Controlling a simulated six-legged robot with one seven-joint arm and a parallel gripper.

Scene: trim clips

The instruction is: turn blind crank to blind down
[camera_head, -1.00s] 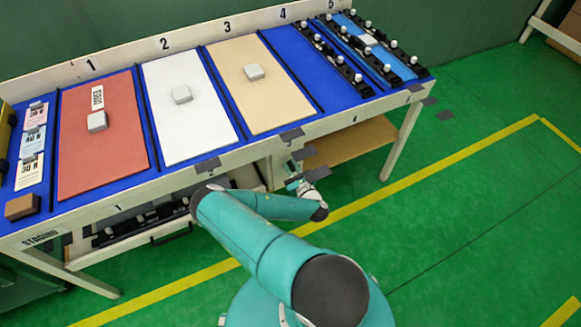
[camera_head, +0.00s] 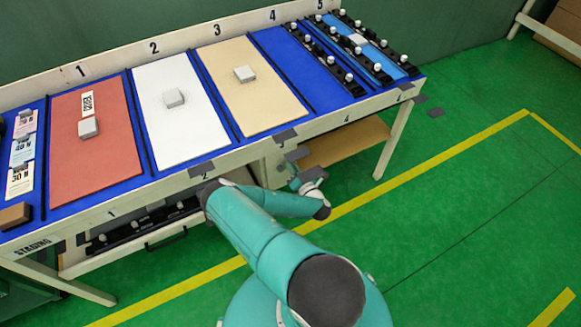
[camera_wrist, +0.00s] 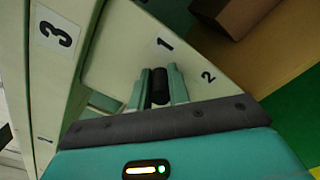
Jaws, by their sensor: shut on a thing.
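In the wrist view, my gripper (camera_wrist: 160,78) has its two teal fingers on either side of a dark ribbed cylinder, the crank knob (camera_wrist: 159,88). It is shut on this knob, in front of a pale panel (camera_wrist: 110,55) with the numbers 1 and 2 beside it.
The bench holds red (camera_head: 95,150), white (camera_head: 190,130) and cream (camera_head: 255,100) panels with grey blocks. Black strips with white knobs (camera_head: 378,67) lie at the right end. A brown shelf (camera_head: 345,142) sits below. Green floor to the right is open.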

